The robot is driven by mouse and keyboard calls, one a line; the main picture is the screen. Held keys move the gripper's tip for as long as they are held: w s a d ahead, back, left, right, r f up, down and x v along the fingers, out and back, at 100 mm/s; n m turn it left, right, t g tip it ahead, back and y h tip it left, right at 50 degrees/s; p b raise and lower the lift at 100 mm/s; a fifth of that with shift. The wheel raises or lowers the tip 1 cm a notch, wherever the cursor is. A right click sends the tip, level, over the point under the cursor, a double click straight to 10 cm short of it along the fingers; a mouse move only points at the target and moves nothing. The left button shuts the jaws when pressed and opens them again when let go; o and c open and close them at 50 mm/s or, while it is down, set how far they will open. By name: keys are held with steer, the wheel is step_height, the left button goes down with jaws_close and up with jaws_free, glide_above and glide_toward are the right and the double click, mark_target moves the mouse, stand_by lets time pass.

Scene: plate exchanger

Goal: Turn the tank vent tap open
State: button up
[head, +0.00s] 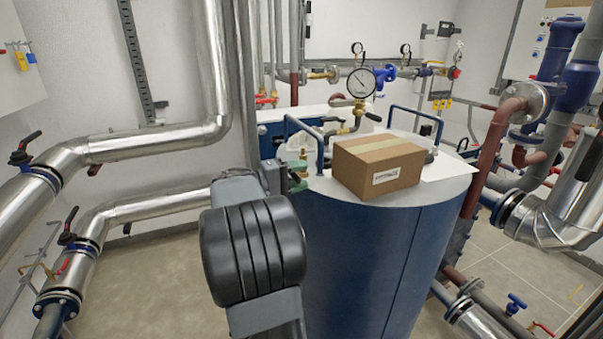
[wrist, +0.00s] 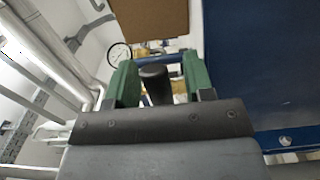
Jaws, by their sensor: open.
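My gripper (head: 297,176) has green fingers and is at the left edge of the blue tank's (head: 365,245) top in the head view. In the wrist view my gripper (wrist: 158,78) is open, with a dark rounded bar (wrist: 154,84) between its fingers; I cannot tell whether they touch it or whether it is the vent tap's handle. The gauge also shows in the wrist view (wrist: 120,53). Which fitting is the vent tap is not clear.
A cardboard box (head: 380,168) sits on the tank top, right of my gripper; it fills the top of the wrist view (wrist: 150,16). Blue rails (head: 305,122) stand on the tank top. Silver pipes (head: 150,142) run on the left. Floor (head: 150,270) shows between.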

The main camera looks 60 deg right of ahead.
steer(key=shift+s+d, duration=0.2)
steer(key=shift+d, duration=0.05)
jaws_close()
stand_by(0.4)
